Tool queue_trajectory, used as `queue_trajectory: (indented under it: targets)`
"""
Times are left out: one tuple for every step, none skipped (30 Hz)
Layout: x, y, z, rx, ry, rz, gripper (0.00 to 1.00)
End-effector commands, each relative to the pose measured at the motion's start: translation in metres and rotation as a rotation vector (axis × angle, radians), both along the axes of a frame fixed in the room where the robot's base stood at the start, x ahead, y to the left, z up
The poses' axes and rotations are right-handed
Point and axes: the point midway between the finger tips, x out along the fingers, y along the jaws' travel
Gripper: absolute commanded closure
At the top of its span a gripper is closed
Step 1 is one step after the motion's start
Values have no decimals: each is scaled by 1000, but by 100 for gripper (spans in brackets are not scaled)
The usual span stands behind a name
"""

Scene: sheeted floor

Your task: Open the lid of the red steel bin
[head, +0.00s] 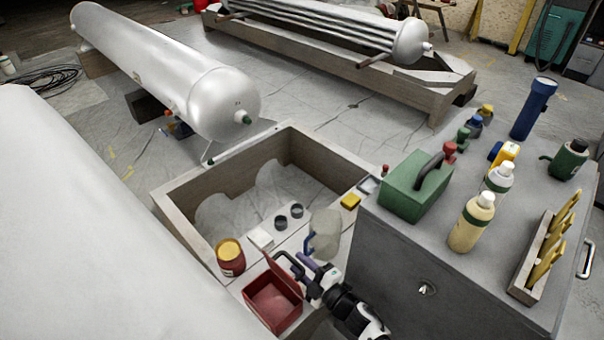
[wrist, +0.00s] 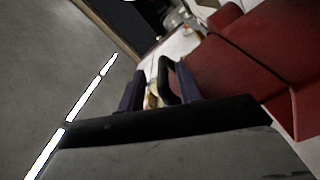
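The red steel bin (head: 272,306) stands at the lower middle of the head view, and I can see down into it. Its red lid (head: 284,274) stands raised along the bin's back edge, with a black handle (head: 290,262) on its outer side. The red lid (wrist: 235,62) and handle (wrist: 167,82) also show in the wrist view. My gripper (head: 304,270) is at the handle, on the lid's outer side. In the wrist view its dark fingers (wrist: 160,90) are apart, with the handle between them or beside the right finger; firm contact cannot be told.
A grey cabinet (head: 400,270) stands close on the right, with a green box (head: 410,190) and bottles on top. A red-and-yellow jar (head: 230,256) is left of the bin. A wooden-walled pit (head: 185,225) lies behind, and a large white tank (head: 80,240) fills the left.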

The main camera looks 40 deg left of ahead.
Motion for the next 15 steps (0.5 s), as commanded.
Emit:
queue_trajectory:
  targets:
    - [0, -1, -1, -1, 0, 0, 66]
    - [0, -2, -1, -1, 0, 0, 66]
    - [0, -4, -1, -2, -1, -1, 66]
    - [0, -7, -1, -2, -1, -1, 66]
    - [0, -10, -1, -2, -1, -2, 66]
    - [0, -15, -1, -2, -1, -2, 66]
    - [0, -20, -2, -4, -1, -4, 66]
    - [0, -26, -2, -5, -1, -4, 66]
    - [-1, -33, -2, -4, -1, -5, 66]
    - [-2, -40, -2, -4, -1, -5, 66]
    - [-2, -48, -2, -4, -1, -6, 66]
    - [-3, -57, -2, -4, -1, -6, 66]
    - [-3, -64, -2, -4, 0, -6, 66]
    - [-4, -72, -2, -4, -1, -6, 66]
    - [-4, -81, -1, -3, -1, -6, 66]
